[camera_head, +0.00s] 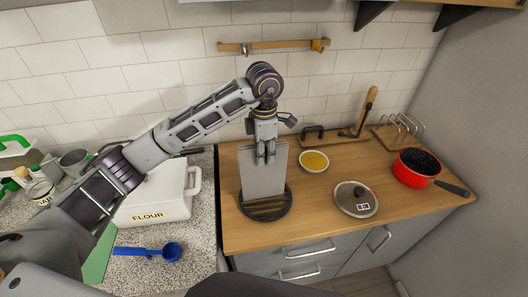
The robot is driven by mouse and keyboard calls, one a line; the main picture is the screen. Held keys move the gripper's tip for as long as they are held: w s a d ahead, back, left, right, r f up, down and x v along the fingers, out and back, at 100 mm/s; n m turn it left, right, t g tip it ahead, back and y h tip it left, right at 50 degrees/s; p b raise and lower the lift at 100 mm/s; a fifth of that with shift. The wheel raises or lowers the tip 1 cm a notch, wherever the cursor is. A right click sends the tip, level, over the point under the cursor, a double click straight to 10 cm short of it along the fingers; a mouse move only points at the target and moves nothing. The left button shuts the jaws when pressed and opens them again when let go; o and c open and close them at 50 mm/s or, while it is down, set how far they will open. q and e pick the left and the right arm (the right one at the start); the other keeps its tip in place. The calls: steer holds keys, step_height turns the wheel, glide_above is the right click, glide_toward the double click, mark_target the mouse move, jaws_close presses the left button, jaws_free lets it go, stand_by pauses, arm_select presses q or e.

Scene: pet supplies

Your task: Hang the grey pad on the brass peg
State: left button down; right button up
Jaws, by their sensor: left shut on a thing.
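The grey pad (262,178) is a flat, upright rectangle in the middle of the head view. My left gripper (265,156) points down and is shut on the pad's top edge. The pad's lower edge is in front of or over a dark round slatted trivet (268,212); I cannot tell if they touch. The brass peg (318,46) is at the right end of a wooden rail (282,44) on the tiled wall, above and to the right of the pad. My right gripper is not in view.
A silver-coloured peg (245,49) is on the rail's left part. The wooden counter (315,225) holds a yellow-filled dish (314,161), a glass lid (356,199) and a red pot (415,169). A white flour bin (160,197) stands left, with a blue scoop (170,250) in front.

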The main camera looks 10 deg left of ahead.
arm_select(q)
steer(key=shift+f, duration=0.2)
steer(key=c, duration=1.1)
jaws_free()
steer(key=shift+r, duration=0.1)
steer(key=shift+w+r+b, duration=0.15)
steer(key=shift+r+b, duration=0.45)
steer(key=shift+r, duration=6.2)
steer(key=shift+d, duration=0.1)
